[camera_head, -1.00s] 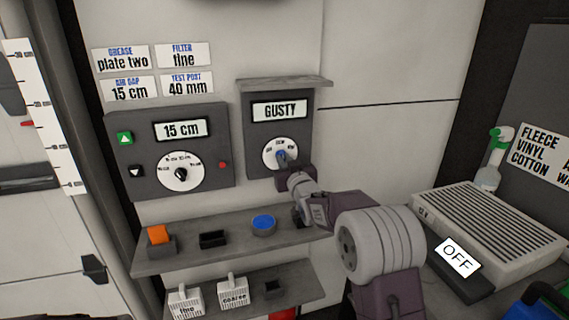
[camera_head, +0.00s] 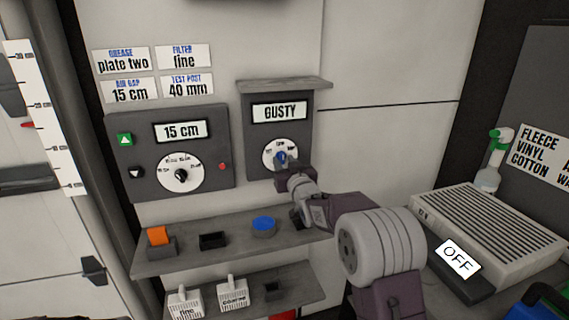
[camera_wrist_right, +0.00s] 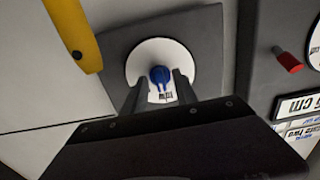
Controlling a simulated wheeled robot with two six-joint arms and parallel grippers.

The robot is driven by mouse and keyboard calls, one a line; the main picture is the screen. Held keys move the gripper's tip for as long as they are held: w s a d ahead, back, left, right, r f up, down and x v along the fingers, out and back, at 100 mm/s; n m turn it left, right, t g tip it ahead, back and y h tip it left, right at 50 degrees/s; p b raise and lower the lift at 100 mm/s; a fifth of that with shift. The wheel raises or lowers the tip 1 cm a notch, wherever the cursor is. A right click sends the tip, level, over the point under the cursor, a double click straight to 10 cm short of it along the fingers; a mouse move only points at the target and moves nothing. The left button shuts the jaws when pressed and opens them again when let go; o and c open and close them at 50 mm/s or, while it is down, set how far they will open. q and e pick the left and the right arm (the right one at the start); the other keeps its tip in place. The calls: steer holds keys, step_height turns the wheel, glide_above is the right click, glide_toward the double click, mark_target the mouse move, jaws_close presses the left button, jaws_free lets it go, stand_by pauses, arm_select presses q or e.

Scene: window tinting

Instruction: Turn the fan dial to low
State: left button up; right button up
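The fan dial (camera_head: 280,156) is a white disc with a blue knob, low on a dark panel (camera_head: 263,180) under a display (camera_head: 279,112) reading GUSTY. My right gripper (camera_head: 284,163) is right at the knob and partly covers it. In the right wrist view, the blue knob (camera_wrist_right: 160,77) shows between the tips of my right gripper's two spread fingers (camera_wrist_right: 158,84). White dial face shows between the left finger and the knob; contact is unclear. Small lettering on the dial is hard to read. My left gripper is not in view.
A second panel (camera_head: 216,184) with a 15 cm display, buttons and dial is left of the fan panel. A shelf (camera_head: 190,258) below holds an orange block (camera_head: 158,236) and a blue round piece (camera_head: 264,224). A grilled box (camera_head: 490,220) and OFF sign (camera_head: 457,258) are at right.

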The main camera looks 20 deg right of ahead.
steer(key=s+b, duration=0.1)
steer(key=s, duration=0.8)
steer(key=shift+d, duration=0.15)
